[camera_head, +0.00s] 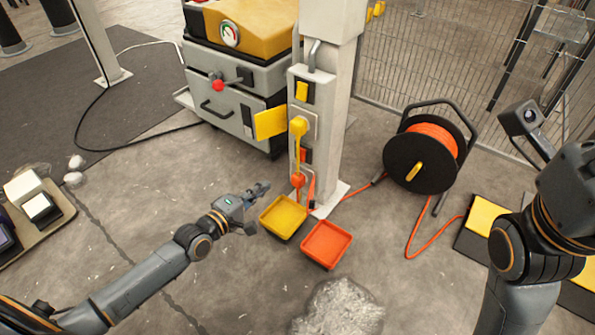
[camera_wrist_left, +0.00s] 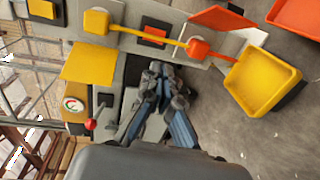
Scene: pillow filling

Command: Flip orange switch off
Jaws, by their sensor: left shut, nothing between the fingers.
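The orange switch (camera_head: 303,155) is a small orange-red square on a panel of the pale post. It also shows in the left wrist view (camera_wrist_left: 154,35), in a dark frame, with a yellow bar beside it. I cannot tell its position, on or off. My left gripper (camera_head: 263,189) is left of the post, low, near the yellow tray. In the left wrist view its fingers (camera_wrist_left: 164,78) are together and empty, pointing toward the panel and apart from the switch. My right arm is at the right edge of the head view, but its gripper does not show.
A yellow box (camera_head: 298,125) and an orange box (camera_head: 298,180) sit on the post. A yellow tray (camera_head: 284,217) and an orange tray (camera_head: 326,244) stick out low. A yellow-topped machine (camera_head: 245,30) stands behind; a cable reel (camera_head: 425,155) stands right.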

